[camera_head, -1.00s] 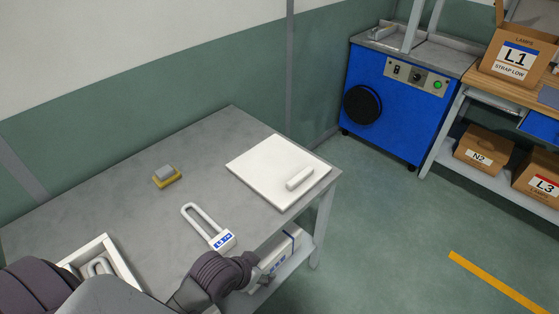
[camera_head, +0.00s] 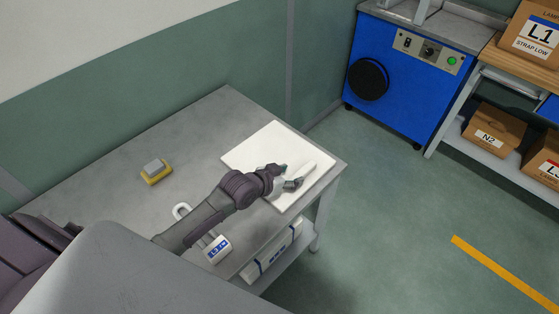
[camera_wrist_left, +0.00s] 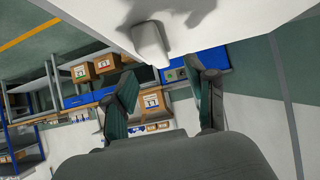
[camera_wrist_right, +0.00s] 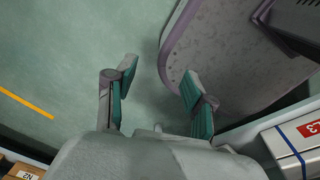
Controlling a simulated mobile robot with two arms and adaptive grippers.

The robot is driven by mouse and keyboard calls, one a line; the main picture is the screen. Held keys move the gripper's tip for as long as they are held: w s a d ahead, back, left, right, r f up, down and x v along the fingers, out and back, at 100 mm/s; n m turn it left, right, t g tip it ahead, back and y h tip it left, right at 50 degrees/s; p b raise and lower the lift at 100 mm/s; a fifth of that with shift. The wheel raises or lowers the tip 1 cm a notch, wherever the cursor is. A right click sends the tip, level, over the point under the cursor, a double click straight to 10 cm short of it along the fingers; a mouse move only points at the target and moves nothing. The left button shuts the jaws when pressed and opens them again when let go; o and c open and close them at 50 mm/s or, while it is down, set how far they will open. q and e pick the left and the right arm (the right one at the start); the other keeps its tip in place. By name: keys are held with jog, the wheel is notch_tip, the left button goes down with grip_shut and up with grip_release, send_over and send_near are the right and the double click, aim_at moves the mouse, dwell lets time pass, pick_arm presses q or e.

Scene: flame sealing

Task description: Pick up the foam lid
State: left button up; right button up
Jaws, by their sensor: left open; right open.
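The foam lid (camera_head: 262,148) is a flat white slab lying on the far right part of the grey table, with a raised white handle (camera_head: 315,170) on top. My left gripper (camera_head: 290,180) is over the lid, close beside the handle. In the left wrist view the handle (camera_wrist_left: 148,42) stands out from the white lid (camera_wrist_left: 235,20) just beyond the open left fingers (camera_wrist_left: 165,88), and nothing is between them. My right gripper (camera_wrist_right: 153,85) shows only in its own wrist view, open and empty, over the floor.
The grey table (camera_head: 120,150) also holds a yellow and grey block (camera_head: 155,170) and a white padlock-shaped piece with a blue label (camera_head: 217,248). A labelled white box (camera_head: 272,250) lies on the shelf below. A blue machine (camera_head: 400,80) stands beyond. Floor to the right is clear.

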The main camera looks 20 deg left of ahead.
aim_at(301, 172)
pick_arm(q)
jog(key=shift+w+d+f, duration=0.1)
jog(key=shift+w+f, duration=0.25)
jog(key=shift+w, duration=0.1)
jog(key=shift+w+f, duration=0.15)
jog(key=shift+w, duration=0.1)
jog(key=x, duration=0.2)
jog(key=p+x, duration=0.1)
jog(key=x, duration=0.1)
jog(key=shift+d, duration=0.35)
jog(key=shift+w+d+f, duration=0.1)
jog(key=shift+w, duration=0.2)
jog(key=shift+w+f, duration=0.1)
jog(key=c, duration=1)
grip_shut()
pick_arm(e)
jog(key=shift+w+a+r, duration=0.1)
jog(key=shift+w+r, duration=0.35)
jog(key=shift+w, duration=0.3)
